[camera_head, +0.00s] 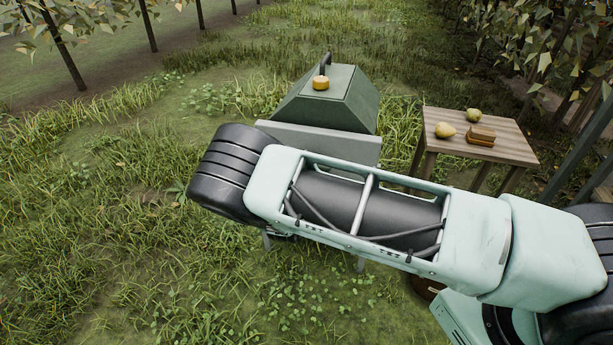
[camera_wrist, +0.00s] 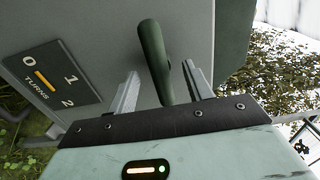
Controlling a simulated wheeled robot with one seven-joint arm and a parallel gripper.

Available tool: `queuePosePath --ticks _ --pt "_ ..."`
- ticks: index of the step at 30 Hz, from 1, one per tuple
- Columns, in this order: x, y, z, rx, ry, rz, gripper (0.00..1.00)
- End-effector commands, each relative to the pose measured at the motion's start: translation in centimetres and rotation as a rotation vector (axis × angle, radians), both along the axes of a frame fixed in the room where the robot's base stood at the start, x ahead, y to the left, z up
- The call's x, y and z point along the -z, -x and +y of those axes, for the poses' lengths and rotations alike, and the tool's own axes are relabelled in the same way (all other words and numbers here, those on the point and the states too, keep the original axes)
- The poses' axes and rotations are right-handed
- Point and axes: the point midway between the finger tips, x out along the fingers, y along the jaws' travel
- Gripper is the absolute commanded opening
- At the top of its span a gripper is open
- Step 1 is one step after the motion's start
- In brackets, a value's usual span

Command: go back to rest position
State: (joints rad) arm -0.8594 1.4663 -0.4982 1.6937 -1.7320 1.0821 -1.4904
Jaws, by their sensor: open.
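My gripper (camera_wrist: 161,84) shows in the wrist view with its two grey fingers spread apart. A dark green rod-like handle (camera_wrist: 152,48) stands between the fingers, with a gap visible on both sides. Behind it is the grey face of a machine (camera_wrist: 105,35), with a dark panel (camera_wrist: 46,80) reading TURNS, the numbers 0, 1 and 2, and an orange bar. My arm stretches across the picture there and my gripper is hidden.
A wooden table (camera_head: 510,148) stands to the right of the machine. It holds a yellow pear (camera_head: 445,130), a greenish pear (camera_head: 473,115) and a small brown block-like item (camera_head: 481,135). Tree trunks and foliage line the back. Open grass lies at left and front.

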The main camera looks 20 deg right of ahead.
Motion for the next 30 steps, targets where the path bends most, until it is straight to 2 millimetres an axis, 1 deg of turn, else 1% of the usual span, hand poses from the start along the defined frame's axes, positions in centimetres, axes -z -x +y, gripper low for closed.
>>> queuePosePath --ticks 9,19,20,21,23,24,25,30 --pt "0.0 -1.8 -1.4 0.001 0.000 0.000 0.51" --pt "0.0 -2.1 -1.6 0.000 0.000 0.001 0.51" --pt "0.0 -2.1 -1.6 0.000 0.000 0.001 0.45" --pt "0.0 -2.1 -1.6 0.000 0.000 0.001 0.34" --pt "0.0 -2.1 -1.6 0.000 -0.001 0.001 0.18" --pt "0.0 -2.1 -1.6 0.000 -0.001 0.001 0.06" --pt "0.0 -2.1 -1.6 0.000 -0.001 0.001 0.00" --pt "-0.1 -2.1 -1.6 0.000 -0.025 -0.018 0.00"
